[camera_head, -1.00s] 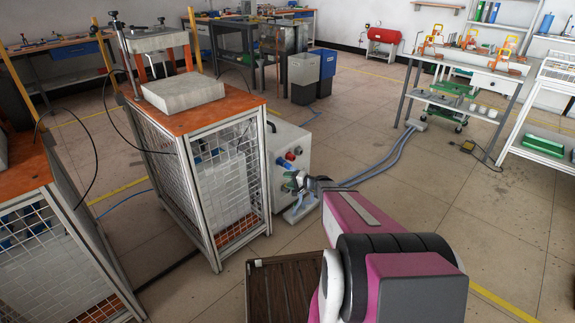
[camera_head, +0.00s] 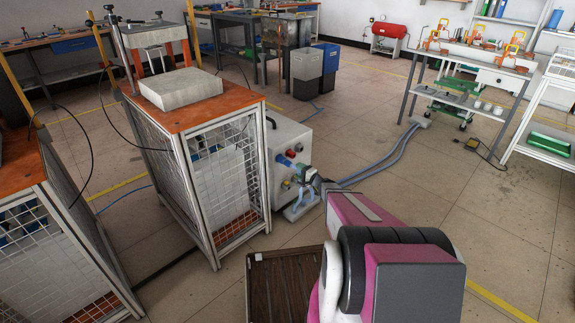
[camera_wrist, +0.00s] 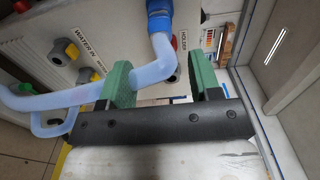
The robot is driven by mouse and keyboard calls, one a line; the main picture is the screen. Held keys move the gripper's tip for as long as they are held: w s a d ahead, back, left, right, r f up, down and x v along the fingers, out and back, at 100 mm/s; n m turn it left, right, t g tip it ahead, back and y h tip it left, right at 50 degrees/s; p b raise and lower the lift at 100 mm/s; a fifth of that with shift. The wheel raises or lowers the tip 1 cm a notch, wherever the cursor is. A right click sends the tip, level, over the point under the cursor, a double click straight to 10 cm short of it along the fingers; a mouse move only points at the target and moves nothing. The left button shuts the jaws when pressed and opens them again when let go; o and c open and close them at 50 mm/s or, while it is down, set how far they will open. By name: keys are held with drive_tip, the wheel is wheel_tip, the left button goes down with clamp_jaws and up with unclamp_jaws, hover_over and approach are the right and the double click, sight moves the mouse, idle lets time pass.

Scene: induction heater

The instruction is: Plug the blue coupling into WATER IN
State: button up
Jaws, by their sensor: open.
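The blue coupling (camera_wrist: 159,18) is at the top middle of the wrist view, beside a HOLDER label, with a pale blue hose (camera_wrist: 150,72) bending down from it and running left. The hose passes behind the left finger and shows between the fingers. In the head view, my gripper is small and partly hidden by my arm, close to the box (camera_head: 291,135).
A wire-mesh cart (camera_head: 222,170) with an orange top stands left of the box. A brown slatted pallet (camera_head: 283,285) lies on the floor in front. Blue hoses (camera_head: 385,160) run across the floor to the right, where the floor is mostly open.

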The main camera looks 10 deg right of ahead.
sight(291, 166)
drive_tip(key=shift+x, duration=4.4)
drive_tip(key=shift+c, duration=0.3)
clamp_jaws()
drive_tip(key=shift+s+d, duration=0.15)
drive_tip(key=shift+s, duration=0.05)
drive_tip(key=shift+v, duration=2.8)
